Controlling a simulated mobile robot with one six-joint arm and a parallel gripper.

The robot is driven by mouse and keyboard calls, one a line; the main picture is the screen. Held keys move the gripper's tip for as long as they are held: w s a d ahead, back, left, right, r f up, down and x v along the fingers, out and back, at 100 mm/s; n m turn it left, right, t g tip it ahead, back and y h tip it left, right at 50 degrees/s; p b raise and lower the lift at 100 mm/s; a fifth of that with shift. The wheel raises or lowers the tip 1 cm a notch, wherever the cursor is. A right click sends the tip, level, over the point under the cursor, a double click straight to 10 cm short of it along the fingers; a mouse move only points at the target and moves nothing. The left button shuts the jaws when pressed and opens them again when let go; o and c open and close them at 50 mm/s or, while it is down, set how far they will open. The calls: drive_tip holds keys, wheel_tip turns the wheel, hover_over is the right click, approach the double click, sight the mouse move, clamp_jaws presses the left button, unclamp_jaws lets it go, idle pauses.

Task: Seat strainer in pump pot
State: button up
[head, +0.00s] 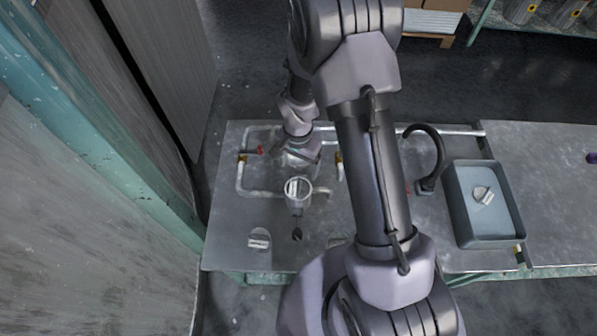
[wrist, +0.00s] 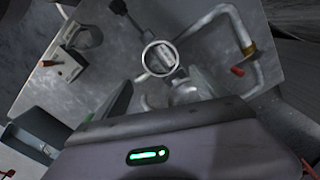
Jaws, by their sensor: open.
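The pump pot (head: 299,204) stands upright on the left part of the metal table, its round mouth facing up. It also shows ahead of my fingers in the wrist view (wrist: 148,63). A pale, barred piece, which looks like the strainer (wrist: 163,57), sits inside the pot's rim. It also shows in the head view (head: 293,187). I cannot tell how deep or level it sits. My gripper (head: 299,158) is just behind the pot, open and apparently empty. Its dark fingers flank the lower middle of the wrist view (wrist: 160,95).
A grey-blue tray (head: 462,215) at right holds another pale piece (head: 483,195). A black curved spout (head: 438,150) stands beside it.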

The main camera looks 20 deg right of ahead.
drive_tip(key=s+a+r+n+t, duration=0.1)
drive_tip(key=s+r+n+t, duration=0.15)
drive_tip(key=r, duration=1.75)
drive_tip(key=s+a+r+n+t+y, duration=0.2)
drive_tip(key=s+r+t, duration=0.1)
drive_tip(key=s+r, duration=1)
drive_tip(key=s, duration=0.3)
drive_tip(key=shift+s+a, duration=0.15)
drive_tip(key=shift+a, duration=0.25)
